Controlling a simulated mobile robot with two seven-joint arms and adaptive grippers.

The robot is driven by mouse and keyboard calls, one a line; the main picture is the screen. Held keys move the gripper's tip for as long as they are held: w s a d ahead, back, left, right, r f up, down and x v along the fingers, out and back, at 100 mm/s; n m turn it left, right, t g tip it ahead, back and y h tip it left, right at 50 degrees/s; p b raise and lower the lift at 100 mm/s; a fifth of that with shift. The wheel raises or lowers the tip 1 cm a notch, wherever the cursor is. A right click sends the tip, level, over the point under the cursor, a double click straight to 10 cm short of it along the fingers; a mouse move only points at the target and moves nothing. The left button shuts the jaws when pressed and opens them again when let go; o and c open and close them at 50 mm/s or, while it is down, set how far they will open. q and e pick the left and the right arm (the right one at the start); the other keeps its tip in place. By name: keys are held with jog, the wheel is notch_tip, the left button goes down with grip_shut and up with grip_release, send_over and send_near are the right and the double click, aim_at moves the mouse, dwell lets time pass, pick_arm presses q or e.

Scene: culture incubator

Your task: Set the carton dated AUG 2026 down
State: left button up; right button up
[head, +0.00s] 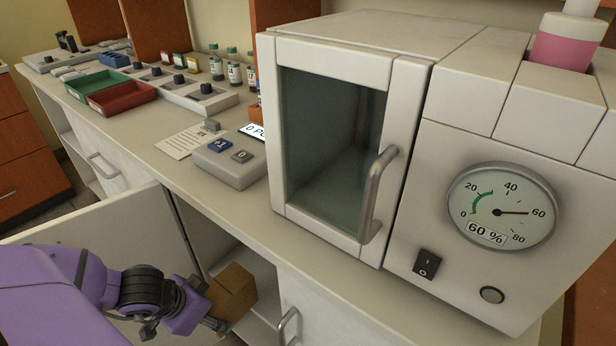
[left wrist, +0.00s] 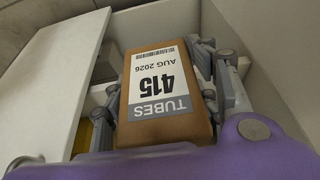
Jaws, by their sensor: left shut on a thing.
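The brown carton (head: 234,290) is at the open cabinet below the counter in the head view. In the left wrist view the carton (left wrist: 172,62) shows a label reading TUBES, 415 and AUG 2026, upside down. My left gripper (head: 217,322) is shut on the carton, with its fingers (left wrist: 160,95) on both sides of it in the wrist view. The carton's underside is hidden, so I cannot tell whether it touches a shelf. My right gripper is not in view.
The cabinet door (head: 110,240) stands open on the left, beside my arm. The counter edge is above the carton. On the counter stand an incubator (head: 318,130) with a glass door, a small button box (head: 228,166), and green and red trays (head: 122,97).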

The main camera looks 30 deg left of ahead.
pick_arm(q)
jog(key=w+b, duration=0.1)
jog(key=w, duration=0.3)
jog(key=w+d+b, duration=0.1)
jog(key=w, duration=0.4)
jog(key=w+b, duration=0.1)
jog(key=w, duration=0.4)
jog(key=shift+w+d, duration=0.15)
jog(key=shift+w, duration=0.7)
jog(key=x, duration=0.1)
jog(key=b+x, duration=0.1)
jog(key=x, duration=0.1)
jog(key=shift+s+f, duration=0.15)
jog(key=shift+s, duration=0.2)
jog(key=shift+f, duration=0.2)
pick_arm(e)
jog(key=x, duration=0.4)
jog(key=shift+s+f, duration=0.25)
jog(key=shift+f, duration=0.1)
pick_arm(q)
jog(key=shift+f, duration=0.1)
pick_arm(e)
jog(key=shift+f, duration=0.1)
pick_arm(q)
jog(key=o, duration=1.3)
